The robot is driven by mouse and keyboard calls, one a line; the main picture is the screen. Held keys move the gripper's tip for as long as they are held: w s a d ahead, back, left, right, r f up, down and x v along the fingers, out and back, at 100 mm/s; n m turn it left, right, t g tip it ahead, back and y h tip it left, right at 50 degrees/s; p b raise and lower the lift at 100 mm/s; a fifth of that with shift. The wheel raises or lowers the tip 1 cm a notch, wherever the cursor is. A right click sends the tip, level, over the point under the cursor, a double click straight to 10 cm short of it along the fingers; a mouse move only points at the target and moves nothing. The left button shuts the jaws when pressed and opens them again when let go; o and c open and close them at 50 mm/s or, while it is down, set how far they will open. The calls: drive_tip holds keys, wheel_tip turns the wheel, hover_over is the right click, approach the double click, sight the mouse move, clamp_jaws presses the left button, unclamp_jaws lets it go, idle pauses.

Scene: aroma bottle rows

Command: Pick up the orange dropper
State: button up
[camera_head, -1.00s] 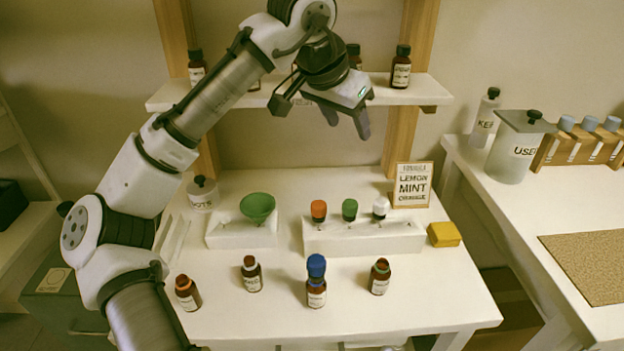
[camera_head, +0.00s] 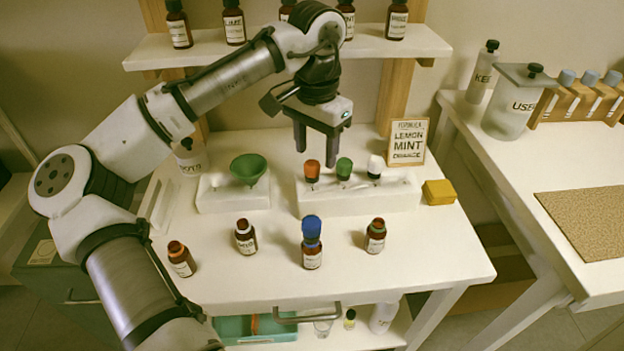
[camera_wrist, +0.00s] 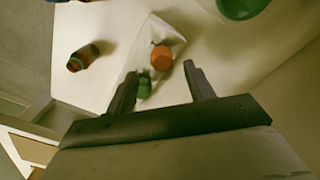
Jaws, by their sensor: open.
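The orange dropper (camera_head: 312,170) stands upright at the left end of a white holder (camera_head: 385,199). A green dropper (camera_head: 344,168) and a white dropper (camera_head: 375,166) stand to its right in the same holder. My gripper (camera_head: 315,148) points down just above the orange dropper, its fingers apart and empty. In the wrist view the orange dropper (camera_wrist: 161,58) lies ahead of the gap between the fingertips (camera_wrist: 162,72), not between the fingers. The green dropper (camera_wrist: 143,85) shows close to the left finger there.
A green funnel (camera_head: 248,168) rests on a white block at left. Several brown bottles, one with a blue top (camera_head: 312,240), stand along the table front. A yellow block (camera_head: 438,192) and a formula sign (camera_head: 408,142) stand right. A bottle shelf (camera_head: 290,49) is behind.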

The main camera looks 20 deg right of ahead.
sight(312, 163)
drive_tip(key=f, duration=0.3)
drive_tip(key=shift+a+f, duration=0.4)
drive_tip(key=shift+f, duration=0.35)
drive_tip(key=shift+c, duration=0.2)
drive_tip(key=c, duration=0.7)
